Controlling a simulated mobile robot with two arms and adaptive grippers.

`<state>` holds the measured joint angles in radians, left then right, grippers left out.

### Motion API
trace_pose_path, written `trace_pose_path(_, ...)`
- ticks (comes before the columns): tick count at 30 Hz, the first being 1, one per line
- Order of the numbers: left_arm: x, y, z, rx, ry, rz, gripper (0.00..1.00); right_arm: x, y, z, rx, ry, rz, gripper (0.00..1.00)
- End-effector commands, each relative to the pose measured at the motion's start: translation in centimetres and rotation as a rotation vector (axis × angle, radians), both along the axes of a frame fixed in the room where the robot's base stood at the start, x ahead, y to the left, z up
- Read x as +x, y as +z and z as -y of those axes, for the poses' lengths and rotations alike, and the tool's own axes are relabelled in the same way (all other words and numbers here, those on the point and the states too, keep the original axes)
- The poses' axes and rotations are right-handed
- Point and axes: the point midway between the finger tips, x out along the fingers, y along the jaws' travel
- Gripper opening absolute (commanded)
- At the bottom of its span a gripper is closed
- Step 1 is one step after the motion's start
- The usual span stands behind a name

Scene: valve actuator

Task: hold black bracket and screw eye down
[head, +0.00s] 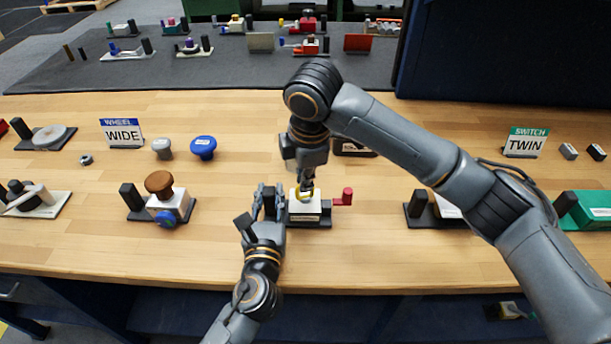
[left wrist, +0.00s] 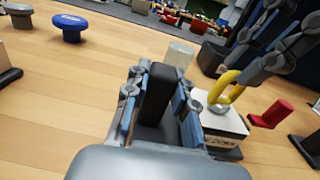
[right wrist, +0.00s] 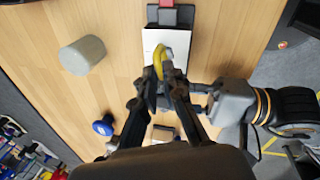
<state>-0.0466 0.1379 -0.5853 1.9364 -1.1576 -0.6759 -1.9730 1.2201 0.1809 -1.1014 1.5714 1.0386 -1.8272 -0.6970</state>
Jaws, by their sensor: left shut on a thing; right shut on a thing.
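The black bracket (left wrist: 160,92) is an upright black post between the two fingers of my left gripper (left wrist: 158,110). In the head view my left gripper (head: 268,198) is shut on it, left of the white block (head: 306,206). The yellow screw eye (left wrist: 228,84) is a ring standing on top of the white block. My right gripper (head: 307,186) comes down from above and is shut on the ring. In the right wrist view the yellow screw eye (right wrist: 158,60) shows at the fingertips (right wrist: 160,84), which hide part of it.
A red handle (head: 345,197) sticks out right of the block. A brown-knobbed unit (head: 160,184) stands to the left. Grey (head: 162,148) and blue (head: 203,147) knobs and a WIDE sign (head: 122,133) stand behind. The front of the wooden table is clear.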

Motion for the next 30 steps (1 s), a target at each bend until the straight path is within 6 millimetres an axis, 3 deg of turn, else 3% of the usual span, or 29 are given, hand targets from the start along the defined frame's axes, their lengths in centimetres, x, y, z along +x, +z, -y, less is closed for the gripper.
trace_pose_path(2,-0.1,-0.1,0.1,0.001,-0.002,-0.003,0.0,0.1,0.2,-0.2,0.004,-0.059,0.005,0.0)
trace_pose_path(7,0.0,0.0,0.1,0.0,-0.002,0.0,0.0,0.1,0.1,-0.1,0.002,-0.057,0.003,0.31)
trace_pose_path(8,0.0,0.0,0.1,0.0,-0.002,0.0,0.0,0.1,0.1,-0.1,0.002,-0.057,0.003,0.33)
trace_pose_path(16,0.0,0.1,0.1,-0.001,-0.001,0.001,0.0,0.1,0.1,0.0,0.001,-0.055,0.002,0.33)
trace_pose_path(20,0.0,0.1,0.0,-0.002,-0.001,0.002,0.0,0.0,1.0,0.0,0.002,-0.054,0.005,0.33)
trace_pose_path(30,0.0,0.1,0.0,-0.002,-0.001,0.002,0.0,-1.3,7.7,0.3,0.003,-0.054,0.005,0.33)
